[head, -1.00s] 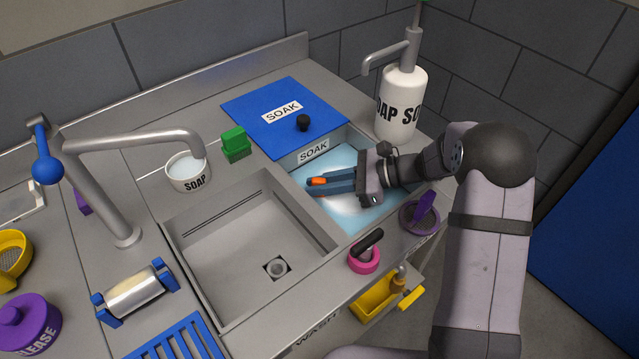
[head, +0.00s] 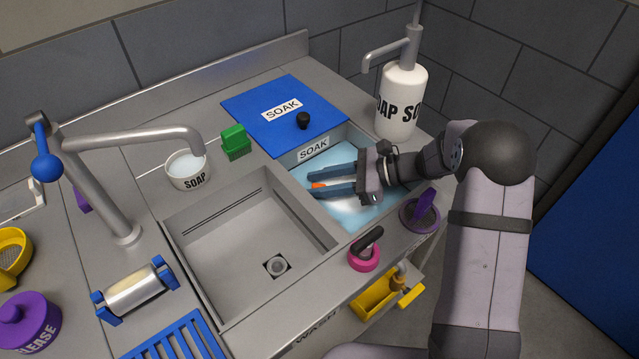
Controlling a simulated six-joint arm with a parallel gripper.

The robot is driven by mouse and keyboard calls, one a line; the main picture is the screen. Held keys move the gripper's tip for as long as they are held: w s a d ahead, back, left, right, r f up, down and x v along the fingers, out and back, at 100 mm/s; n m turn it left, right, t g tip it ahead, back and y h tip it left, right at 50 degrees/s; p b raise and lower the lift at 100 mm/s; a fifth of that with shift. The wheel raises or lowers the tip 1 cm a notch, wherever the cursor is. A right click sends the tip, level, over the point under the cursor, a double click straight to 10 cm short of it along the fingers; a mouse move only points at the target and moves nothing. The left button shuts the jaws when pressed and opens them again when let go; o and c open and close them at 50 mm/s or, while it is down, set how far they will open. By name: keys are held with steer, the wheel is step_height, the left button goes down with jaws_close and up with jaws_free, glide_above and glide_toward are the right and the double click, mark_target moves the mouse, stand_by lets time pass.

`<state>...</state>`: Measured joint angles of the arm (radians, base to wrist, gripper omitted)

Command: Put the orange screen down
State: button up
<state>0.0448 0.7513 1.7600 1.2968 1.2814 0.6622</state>
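My gripper (head: 312,184) reaches in from the right, level, over the light-blue water of the soak basin (head: 352,215). Its two blue-grey fingers are spread apart. A small orange piece, the visible part of the orange screen (head: 318,185), shows between the fingers near their tips, against the lower finger. Most of the screen is hidden by the fingers or too small to make out. I cannot tell whether it rests on the basin floor or still touches a finger.
A blue soak lid (head: 262,122) with a black knob lies behind the basin. An empty sink (head: 225,245) with a tap (head: 125,150) is to the left. The soap dispenser (head: 400,105), purple holder (head: 420,215) and pink holder (head: 363,258) stand close around the arm.

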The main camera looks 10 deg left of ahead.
steer(key=v, duration=1.2)
steer(key=shift+r+b, duration=0.25)
steer(key=shift+b, duration=0.15)
